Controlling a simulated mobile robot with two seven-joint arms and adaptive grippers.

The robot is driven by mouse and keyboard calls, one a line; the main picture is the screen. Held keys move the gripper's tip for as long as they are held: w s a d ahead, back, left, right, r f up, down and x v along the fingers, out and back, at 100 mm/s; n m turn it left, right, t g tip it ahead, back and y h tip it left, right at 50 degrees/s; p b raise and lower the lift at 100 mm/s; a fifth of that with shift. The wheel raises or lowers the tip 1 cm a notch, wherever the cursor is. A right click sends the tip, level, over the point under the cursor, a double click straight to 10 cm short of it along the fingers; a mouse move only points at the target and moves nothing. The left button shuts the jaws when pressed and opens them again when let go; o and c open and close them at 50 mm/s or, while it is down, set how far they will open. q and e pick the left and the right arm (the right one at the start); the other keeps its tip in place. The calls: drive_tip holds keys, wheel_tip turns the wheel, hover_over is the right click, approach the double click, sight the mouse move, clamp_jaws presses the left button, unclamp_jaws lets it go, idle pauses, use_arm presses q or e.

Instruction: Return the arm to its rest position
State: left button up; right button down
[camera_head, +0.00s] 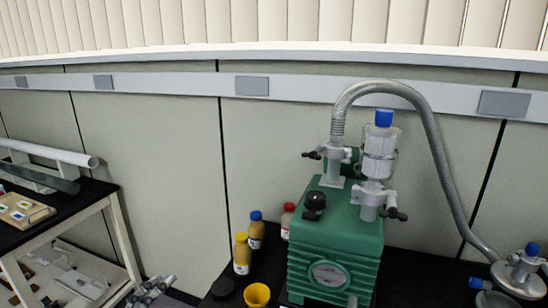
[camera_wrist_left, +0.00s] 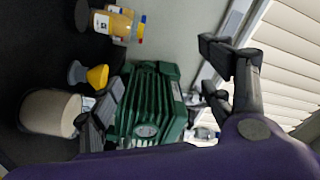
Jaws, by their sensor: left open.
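My left gripper (camera_wrist_left: 160,68) shows in the left wrist view with its dark fingers spread wide apart and nothing between them. The green vacuum pump (camera_wrist_left: 150,105) lies beyond the fingers in that picture, which is turned on its side. In the head view, grey jointed parts (camera_head: 150,290) at the bottom edge, left of the pump (camera_head: 335,245), look like my left gripper; most of that arm is out of the picture. My right gripper is in neither view.
A yellow cup (camera_head: 257,295), a yellow-capped bottle (camera_head: 242,254), a blue-capped bottle (camera_head: 256,231) and a red-capped bottle (camera_head: 287,220) stand left of the pump. A ribbed hose (camera_head: 433,130) arches from the pump to the right. A side shelf (camera_head: 95,197) stands at left.

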use_arm(q)
drive_tip(key=s+a+f+n+g+y+p, duration=0.1)
drive_tip(key=s+a+f+n+y, duration=0.1)
drive_tip(key=s+f+n, duration=0.3)
drive_tip(key=s+a+f+n+g+y, duration=0.1)
drive_tip(key=f+n+y, duration=0.2)
drive_tip(key=f, duration=0.4)
drive_tip(key=s+d+f+n+g+p, duration=0.1)
drive_tip(key=s+f+n+g, duration=0.1)
drive_tip(key=s, duration=0.5)
drive_tip(key=s+d+f+n+g+y+p, duration=0.1)
drive_tip(key=s+d+f+n+g, duration=0.1)
drive_tip(key=s+f+n, duration=0.2)
drive_tip(key=s+d+f+n+g+p, duration=0.1)
drive_tip(key=s+d+f+n+g, duration=0.1)
drive_tip(key=s+f, duration=0.6)
drive_tip(key=s, duration=0.3)
drive_tip(key=shift+s+f+n+y, duration=0.2)
drive_tip(key=shift+s+n+y, duration=0.2)
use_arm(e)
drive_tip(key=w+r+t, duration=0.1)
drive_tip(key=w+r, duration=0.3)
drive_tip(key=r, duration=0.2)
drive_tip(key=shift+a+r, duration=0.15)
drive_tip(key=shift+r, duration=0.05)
